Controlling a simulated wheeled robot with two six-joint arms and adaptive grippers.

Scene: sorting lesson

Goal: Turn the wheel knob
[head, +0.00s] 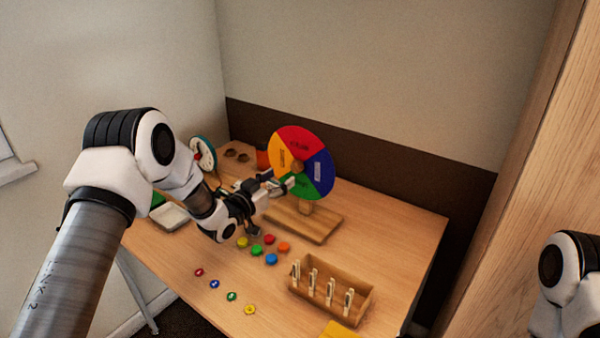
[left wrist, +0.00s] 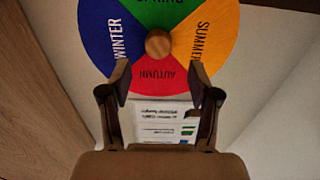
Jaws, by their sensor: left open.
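The season wheel (head: 319,158) stands upright on a wooden base (head: 297,224) on the table, with red, blue, green and yellow-orange sectors. In the left wrist view the wheel (left wrist: 103,45) reads WINTER, AUTUMN and SUMMER, with a green sector at the top. Its round wooden knob (left wrist: 159,43) sits at the wheel's centre; it also shows in the head view (head: 297,167). My left gripper (head: 278,182) is open in front of the wheel. In the left wrist view its fingertips (left wrist: 160,84) are apart, below the knob, with nothing between them. My right gripper is out of view.
Several coloured discs (head: 270,259) and small coloured pieces (head: 232,296) lie on the table (head: 410,232) in front. A wooden tray (head: 358,308) with several clothespins stands at front right. A small round dial (head: 204,153) stands behind my left arm. The table's right side is clear.

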